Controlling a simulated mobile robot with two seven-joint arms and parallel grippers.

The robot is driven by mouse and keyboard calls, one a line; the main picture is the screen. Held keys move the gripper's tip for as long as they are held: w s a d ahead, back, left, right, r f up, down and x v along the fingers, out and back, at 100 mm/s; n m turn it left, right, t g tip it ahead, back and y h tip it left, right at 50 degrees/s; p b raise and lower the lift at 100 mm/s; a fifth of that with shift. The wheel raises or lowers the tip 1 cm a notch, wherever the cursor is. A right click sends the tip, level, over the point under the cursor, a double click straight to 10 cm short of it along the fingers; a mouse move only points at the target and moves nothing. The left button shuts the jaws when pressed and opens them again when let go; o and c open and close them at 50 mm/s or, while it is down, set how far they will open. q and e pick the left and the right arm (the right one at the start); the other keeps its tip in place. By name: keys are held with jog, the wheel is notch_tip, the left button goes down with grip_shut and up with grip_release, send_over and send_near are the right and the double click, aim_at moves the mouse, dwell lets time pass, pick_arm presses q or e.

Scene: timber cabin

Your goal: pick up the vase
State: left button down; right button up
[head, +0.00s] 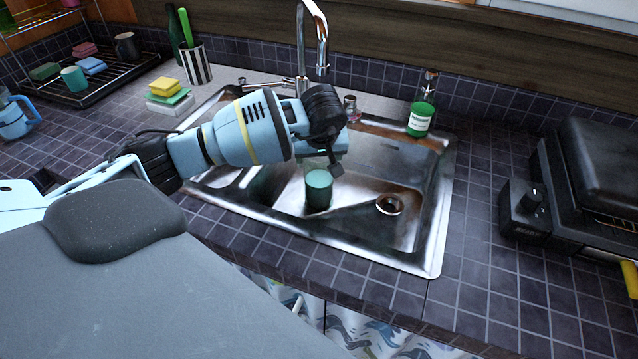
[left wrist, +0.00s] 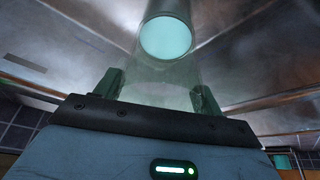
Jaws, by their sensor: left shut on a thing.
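My left gripper (head: 334,165) hangs over the sink, its fingers mostly hidden behind its wrist in the head view. In the left wrist view the gripper (left wrist: 158,92) is shut on a clear, see-through vessel, which I take to be the vase (left wrist: 150,85). Its wall lies between the two fingers. A pale teal disc (left wrist: 166,37) shows beyond or through the glass. In the head view a green cylinder (head: 318,190) shows right below the gripper, over the basin. I cannot tell whether it is part of the vase or a separate cup. My right gripper is not in view.
The steel sink (head: 432,222) has a tall tap (head: 301,45) at its back. A green soap bottle (head: 421,118) stands at its back right corner. A black grill (head: 590,180) is at the right. Sponges (head: 167,91) and a dish rack (head: 120,72) are at the left.

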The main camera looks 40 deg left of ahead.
pick_arm(q)
jog(key=shift+r, duration=0.35)
jog(key=s+d, duration=0.5)
jog(key=s, duration=0.1)
notch_tip(320, 180, up, 14)
jog(key=shift+d+r, duration=0.2)
dwell(1.3)
jog(key=shift+w, duration=0.1)
